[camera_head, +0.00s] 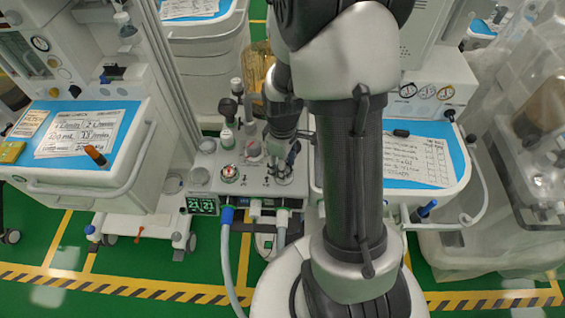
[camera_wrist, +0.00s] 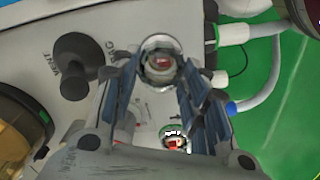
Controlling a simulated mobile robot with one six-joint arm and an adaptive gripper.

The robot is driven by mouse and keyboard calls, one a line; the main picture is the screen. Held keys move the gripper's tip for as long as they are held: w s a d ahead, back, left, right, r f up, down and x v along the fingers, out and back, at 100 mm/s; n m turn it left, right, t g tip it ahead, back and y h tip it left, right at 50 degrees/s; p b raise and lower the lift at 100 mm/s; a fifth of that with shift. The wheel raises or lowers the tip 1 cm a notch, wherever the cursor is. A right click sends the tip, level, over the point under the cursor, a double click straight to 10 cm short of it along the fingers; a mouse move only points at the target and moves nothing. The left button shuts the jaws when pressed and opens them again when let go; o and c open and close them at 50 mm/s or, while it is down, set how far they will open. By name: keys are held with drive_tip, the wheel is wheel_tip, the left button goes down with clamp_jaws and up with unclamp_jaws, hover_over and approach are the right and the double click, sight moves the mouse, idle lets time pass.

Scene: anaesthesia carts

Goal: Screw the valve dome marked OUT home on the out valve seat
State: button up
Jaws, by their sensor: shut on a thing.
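My gripper (camera_head: 285,171) is over the right part of the grey valve block (camera_head: 256,184).
A black knob (camera_wrist: 74,78) by the VENT and BAG lettering stands beside the fingers. Hoses with blue (camera_head: 227,214) and white ends leave the block's front. A green display (camera_head: 201,205) is at its left. Carts with papers (camera_head: 85,135) flank the block.

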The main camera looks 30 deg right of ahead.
drive_tip(key=shift+f+b, duration=0.7)
drive_tip(key=shift+f, duration=0.35)
drive_tip(key=o, duration=1.1)
drive_tip(key=shift+c, duration=0.2)
drive_tip(key=shift+r, duration=0.1)
wheel_tip(320, 180, up, 12)
